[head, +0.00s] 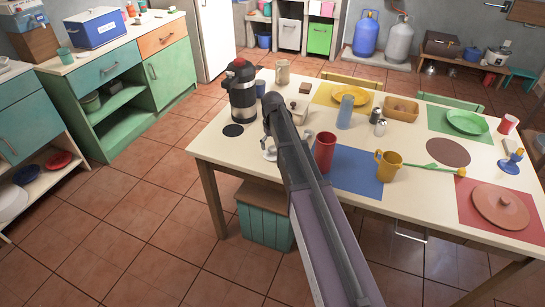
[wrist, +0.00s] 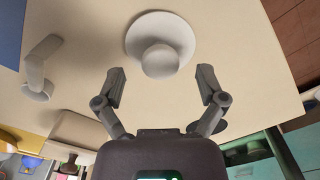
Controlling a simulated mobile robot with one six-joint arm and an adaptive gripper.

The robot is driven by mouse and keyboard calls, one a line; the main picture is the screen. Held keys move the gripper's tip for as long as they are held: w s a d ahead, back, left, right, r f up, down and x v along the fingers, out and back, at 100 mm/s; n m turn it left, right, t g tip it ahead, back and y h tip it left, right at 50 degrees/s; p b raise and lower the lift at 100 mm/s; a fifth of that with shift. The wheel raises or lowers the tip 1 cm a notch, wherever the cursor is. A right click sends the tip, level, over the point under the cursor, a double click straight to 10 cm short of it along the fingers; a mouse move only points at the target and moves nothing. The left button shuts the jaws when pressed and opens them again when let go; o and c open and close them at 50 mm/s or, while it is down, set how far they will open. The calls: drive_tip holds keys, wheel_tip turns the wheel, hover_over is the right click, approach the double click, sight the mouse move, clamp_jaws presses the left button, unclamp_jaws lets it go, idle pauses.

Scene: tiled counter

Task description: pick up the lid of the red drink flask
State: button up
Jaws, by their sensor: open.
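A red cylindrical flask (head: 325,152) stands upright on the table, right of my arm in the head view. A pale round piece with a wide flat rim and a rounded knob (wrist: 160,58) lies on the table in the wrist view; it looks like a lid, but I cannot tell for sure. In the head view a white edge of it (head: 269,154) seems to show beside my arm, which hides the rest. My gripper (wrist: 161,82) is open and empty, its fingers apart on either side of the knob. My gripper (head: 270,116) is also over the table in the head view.
A yellow mug (head: 388,165) sits on the blue mat (head: 352,180). The table's near left corner is bare.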

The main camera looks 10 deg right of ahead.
drive_tip(key=shift+f+b, duration=0.85)
drive_tip(key=shift+f, duration=0.25)
drive_tip(key=c, duration=0.9)
